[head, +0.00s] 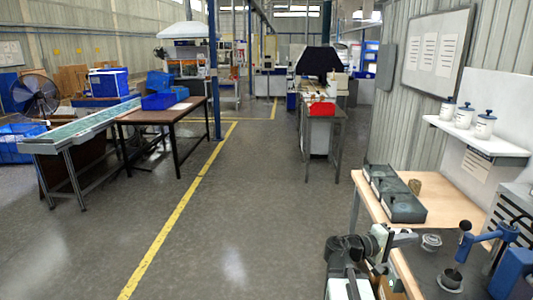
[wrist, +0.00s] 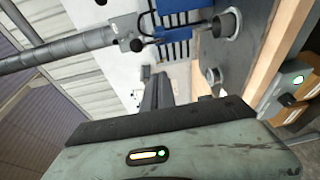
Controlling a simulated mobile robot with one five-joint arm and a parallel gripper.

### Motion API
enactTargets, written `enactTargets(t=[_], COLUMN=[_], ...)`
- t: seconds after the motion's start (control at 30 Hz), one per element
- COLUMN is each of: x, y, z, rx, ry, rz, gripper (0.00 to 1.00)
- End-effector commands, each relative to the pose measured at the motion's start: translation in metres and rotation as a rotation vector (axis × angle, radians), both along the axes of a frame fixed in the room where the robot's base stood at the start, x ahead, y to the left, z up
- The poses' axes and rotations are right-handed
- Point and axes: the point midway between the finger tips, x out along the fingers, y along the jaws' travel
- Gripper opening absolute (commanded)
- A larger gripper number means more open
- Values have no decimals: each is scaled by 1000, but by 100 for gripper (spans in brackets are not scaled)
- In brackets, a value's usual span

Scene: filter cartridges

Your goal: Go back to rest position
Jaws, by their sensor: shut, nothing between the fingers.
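My gripper (head: 404,237) is at the lower right of the head view, beside the front of the workbench (head: 365,205). It is shut and empty, with its tips pointing right over the bench edge. My arm is folded low behind it. A grey case (head: 405,208) with round lids stands on the bench just beyond the gripper.
A blue-handled press (head: 500,235) and a dark cup (head: 452,278) stand at the bench's right. White canisters (head: 484,125) stand on the wall shelf (head: 480,140). A brown table (head: 165,112) is at the left. The floor along the yellow line (head: 180,212) is clear.

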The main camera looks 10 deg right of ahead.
Motion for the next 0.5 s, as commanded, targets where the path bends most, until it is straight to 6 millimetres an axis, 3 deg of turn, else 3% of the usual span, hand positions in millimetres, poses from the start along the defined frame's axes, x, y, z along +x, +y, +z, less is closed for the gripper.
enactTargets(t=[0.1, 0.27, 0.4, 0.5], x=[26, 40, 39, 30], y=[51, 128, 223, 290], z=[-32, -98, -157, -186], rx=[198, 544, 924, 1193], ry=[-40, -73, -67, -44], rz=[65, 91, 79, 44], gripper=[0, 0, 0, 0])
